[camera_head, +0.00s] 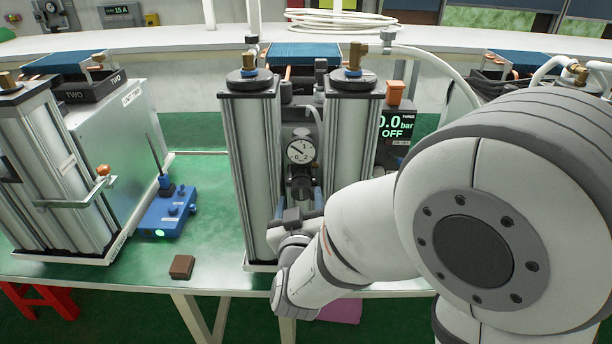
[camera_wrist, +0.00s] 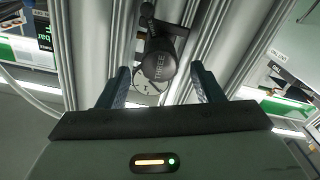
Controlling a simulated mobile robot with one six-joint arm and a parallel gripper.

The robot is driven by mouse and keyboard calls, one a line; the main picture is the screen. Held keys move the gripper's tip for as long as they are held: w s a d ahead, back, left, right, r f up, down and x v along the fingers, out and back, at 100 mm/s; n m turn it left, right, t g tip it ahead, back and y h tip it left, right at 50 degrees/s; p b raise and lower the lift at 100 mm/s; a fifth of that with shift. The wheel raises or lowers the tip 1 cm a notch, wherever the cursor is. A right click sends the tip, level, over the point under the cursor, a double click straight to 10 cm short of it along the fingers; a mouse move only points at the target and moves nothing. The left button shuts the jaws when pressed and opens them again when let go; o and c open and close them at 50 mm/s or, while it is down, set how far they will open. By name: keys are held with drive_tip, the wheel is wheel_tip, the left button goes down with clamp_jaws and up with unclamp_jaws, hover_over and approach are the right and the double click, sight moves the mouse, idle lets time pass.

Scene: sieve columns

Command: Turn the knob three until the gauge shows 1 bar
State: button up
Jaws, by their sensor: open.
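The knob marked THREE (camera_wrist: 160,66) is dark and round, and in the wrist view it lies between my two fingertips. My gripper (camera_wrist: 162,78) is open, with a gap on each side of the knob; no contact shows. The round white gauge (camera_head: 300,151) sits between two metal columns in the head view. Its needle leans to the upper left, but its exact reading is too small to tell. The gauge also shows in the wrist view (camera_wrist: 143,88), partly hidden by the knob. A display labelled THREE (camera_head: 395,125) reads 0.0 bar OFF. In the head view my gripper (camera_head: 297,217) is below the gauge.
The left column (camera_head: 255,170) and right column (camera_head: 352,135) flank the gauge closely. Left on the green table (camera_head: 222,215) are a blue box with an antenna (camera_head: 166,210), a small brown block (camera_head: 181,266) and unit TWO (camera_head: 125,135). Table space between is clear.

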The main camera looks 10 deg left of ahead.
sight(301, 195)
drive_tip(key=shift+p+x, duration=0.3)
drive_tip(key=shift+x, duration=1.5)
drive_tip(key=shift+f, duration=0.1)
drive_tip(key=c, duration=1)
drive_tip(key=shift+o, duration=0.2)
drive_tip(key=shift+b, duration=0.4)
